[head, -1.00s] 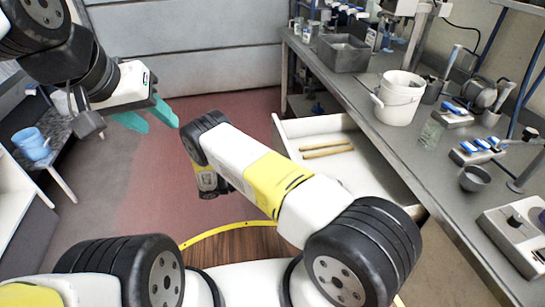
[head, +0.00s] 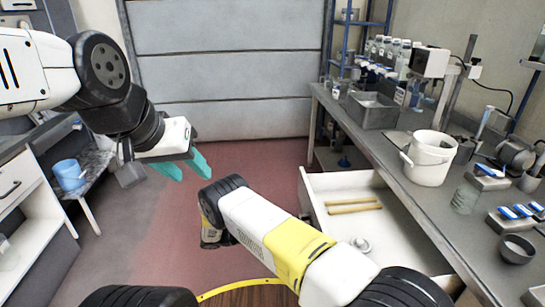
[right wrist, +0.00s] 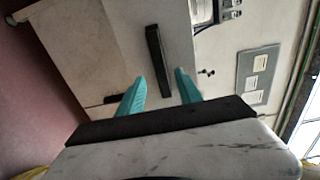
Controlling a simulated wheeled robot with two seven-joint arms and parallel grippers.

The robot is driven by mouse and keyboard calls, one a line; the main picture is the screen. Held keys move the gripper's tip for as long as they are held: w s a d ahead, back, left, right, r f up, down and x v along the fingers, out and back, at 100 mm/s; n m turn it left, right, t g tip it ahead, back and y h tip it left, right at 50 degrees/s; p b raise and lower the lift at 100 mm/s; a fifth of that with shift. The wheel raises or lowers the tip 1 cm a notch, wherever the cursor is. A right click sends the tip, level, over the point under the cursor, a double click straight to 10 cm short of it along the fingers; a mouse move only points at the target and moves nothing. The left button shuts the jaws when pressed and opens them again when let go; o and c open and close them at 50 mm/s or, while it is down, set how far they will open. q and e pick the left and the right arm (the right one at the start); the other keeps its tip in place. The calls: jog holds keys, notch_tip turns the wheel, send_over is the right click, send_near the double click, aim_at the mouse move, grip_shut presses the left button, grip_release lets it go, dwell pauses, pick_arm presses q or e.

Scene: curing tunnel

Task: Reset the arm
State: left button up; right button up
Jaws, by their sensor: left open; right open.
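My left gripper (head: 187,167) is at the upper left of the head view, with teal fingers apart and nothing between them. It hangs in the air over the red floor. My right arm (head: 270,235) reaches forward from the lower right in the head view; its gripper is hidden there. In the right wrist view my right gripper (right wrist: 160,93) shows two teal fingers apart with nothing held. A dark bar-shaped handle (right wrist: 157,60) on a pale front appears beyond and between the fingers.
An open white drawer (head: 312,205) with two tan sticks (head: 354,208) and a small round pale item (head: 360,244) stands right of my arm. The bench (head: 405,190) holds a white bucket (head: 429,158) and a metal bin (head: 373,111). A blue container (head: 69,174) is at left. The middle floor is clear.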

jog(key=s+d+r+m+g+y, duration=0.1)
jog(key=d+r+m+y, duration=0.1)
jog(key=r+m+y, duration=0.35)
jog(key=s+d+r+m+g+y, duration=0.1)
jog(key=d+r+m+g+y, duration=0.15)
jog(key=r+m, duration=0.6)
jog(key=s+d+r+m+y, duration=0.1)
jog(key=d+r+m+y, duration=0.2)
jog(key=r, duration=0.8)
jog(key=s+d+r+m+t+y, duration=0.1)
jog(key=s+r+m+t+y, duration=0.7)
jog(key=s+r+m, duration=0.9)
jog(key=s+m+y, duration=0.1)
jog(key=s+m, duration=0.1)
jog(key=s, duration=0.1)
jog(key=shift+d, duration=0.35)
